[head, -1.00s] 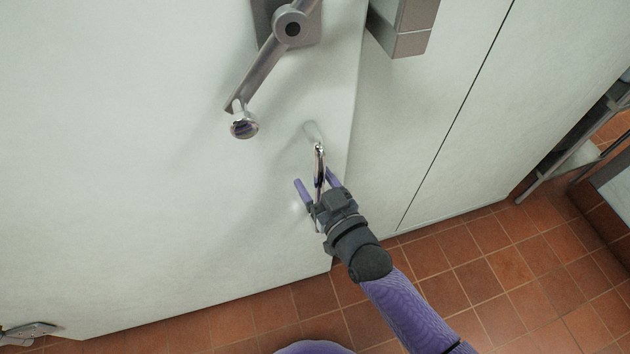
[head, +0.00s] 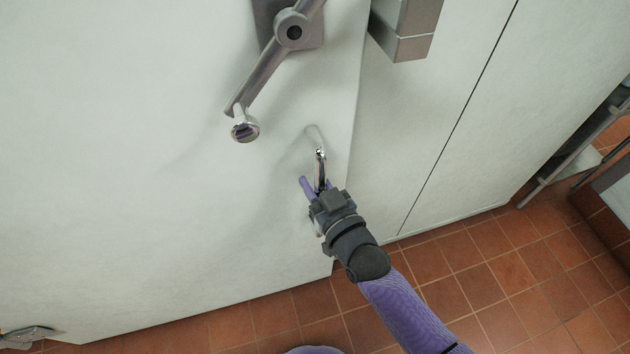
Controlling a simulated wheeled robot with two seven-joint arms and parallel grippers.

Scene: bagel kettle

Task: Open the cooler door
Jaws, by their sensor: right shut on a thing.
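The white cooler door (head: 150,180) fills the left and middle of the head view, its right edge close to the white frame beside it. A chrome pull handle (head: 320,160) stands out from the door near its lower right. My right gripper (head: 318,188) reaches up from the lower right and is shut on this handle, with its purple fingers on either side of it. My left gripper is out of view.
A grey metal block (head: 402,30) sits on the white wall panel (head: 420,130) right of the door. Red tile floor (head: 470,270) lies below, and a metal rack (head: 575,160) stands at the right.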

